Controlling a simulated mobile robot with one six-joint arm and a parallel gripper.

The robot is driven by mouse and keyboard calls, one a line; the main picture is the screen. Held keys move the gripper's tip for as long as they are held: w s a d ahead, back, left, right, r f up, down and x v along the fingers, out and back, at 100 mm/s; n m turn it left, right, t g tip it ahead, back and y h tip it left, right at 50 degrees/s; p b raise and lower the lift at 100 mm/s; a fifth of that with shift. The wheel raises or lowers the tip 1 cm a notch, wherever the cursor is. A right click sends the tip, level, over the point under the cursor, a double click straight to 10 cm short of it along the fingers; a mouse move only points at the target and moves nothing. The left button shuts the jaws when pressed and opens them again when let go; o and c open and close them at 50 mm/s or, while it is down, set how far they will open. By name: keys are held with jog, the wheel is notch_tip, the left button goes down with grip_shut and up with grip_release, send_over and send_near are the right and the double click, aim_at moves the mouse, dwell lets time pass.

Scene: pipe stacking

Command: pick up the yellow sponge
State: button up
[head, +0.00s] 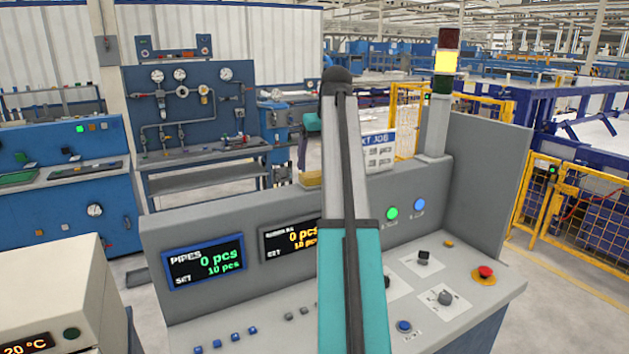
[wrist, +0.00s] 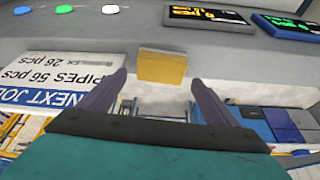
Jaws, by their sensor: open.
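The yellow sponge (head: 311,179) lies on the top ledge of the grey control console, partly hidden behind my arm in the head view. In the wrist view the sponge (wrist: 162,67) is a yellow block with a paler upper face, at the upper middle. My gripper (wrist: 159,82) is open, with its two purple fingers spread wider than the sponge and one to each side of it in the picture. The sponge appears just beyond the fingertips, and I see no contact. In the head view my gripper (head: 303,165) points down above the sponge, half hidden by my arm.
A white NEXT JOB sign (head: 380,150) stands on the ledge to the right of the sponge; it appears at left in the wrist view (wrist: 60,85). A signal tower (head: 446,62) rises farther right. The console front (head: 205,262) carries displays and buttons.

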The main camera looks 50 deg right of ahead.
aim_at(316, 174)
jog(key=shift+p+x, duration=0.75)
jog(key=shift+x, duration=0.2)
jog(key=shift+w+p+x, duration=0.25)
jog(key=shift+p+x, duration=0.25)
jog(key=shift+x, duration=1.1)
jog(key=c, duration=0.8)
